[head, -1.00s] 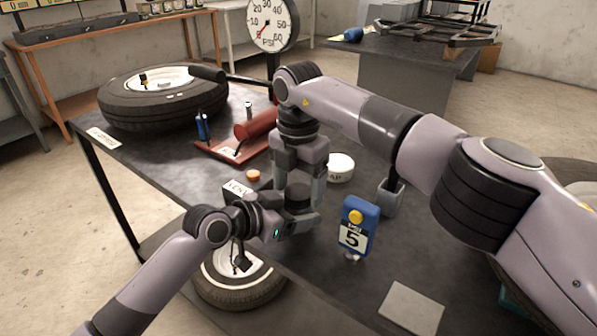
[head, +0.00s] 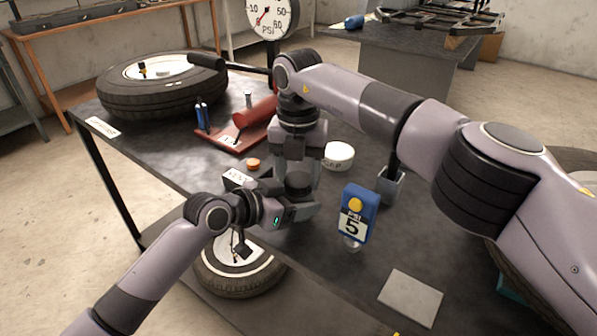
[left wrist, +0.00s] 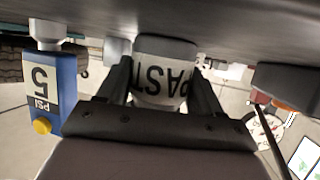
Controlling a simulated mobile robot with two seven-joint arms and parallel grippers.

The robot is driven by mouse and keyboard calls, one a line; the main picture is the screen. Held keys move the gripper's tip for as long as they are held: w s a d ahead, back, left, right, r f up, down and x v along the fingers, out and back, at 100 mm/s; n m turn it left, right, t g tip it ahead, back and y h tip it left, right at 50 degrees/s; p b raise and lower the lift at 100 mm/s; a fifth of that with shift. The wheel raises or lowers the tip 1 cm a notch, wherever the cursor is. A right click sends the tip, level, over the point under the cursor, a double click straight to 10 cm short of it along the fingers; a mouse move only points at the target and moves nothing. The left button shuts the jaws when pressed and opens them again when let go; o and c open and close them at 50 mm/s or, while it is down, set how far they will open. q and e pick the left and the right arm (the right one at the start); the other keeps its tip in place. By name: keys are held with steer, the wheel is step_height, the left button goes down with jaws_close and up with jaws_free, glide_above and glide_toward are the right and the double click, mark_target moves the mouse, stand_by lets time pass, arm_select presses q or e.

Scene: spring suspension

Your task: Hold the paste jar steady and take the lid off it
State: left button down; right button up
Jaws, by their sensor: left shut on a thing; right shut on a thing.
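The paste jar (left wrist: 160,88), pale with black lettering that starts "PAST", appears upside down in the left wrist view, between the two fingers of my left gripper (left wrist: 163,85). In the head view my left gripper (head: 292,207) is shut around the jar near the table's front edge. My right gripper (head: 297,168) points straight down over the jar and is shut on a dark round lid (head: 298,184). The jar body is mostly hidden in the head view by my gripper. I cannot tell whether the lid is still seated on the jar.
A blue "PSI 5" device (head: 356,213) stands just right of the grippers. A white round tub (head: 338,155) and a grey holder (head: 390,184) are behind. An orange cap (head: 253,163) and a white label card (head: 237,178) lie left. A flat grey plate (head: 411,297) lies front right.

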steer(key=shift+n, duration=0.8)
steer(key=o, duration=1.2)
steer(key=shift+c, duration=0.2)
steer(key=shift+r, duration=0.15)
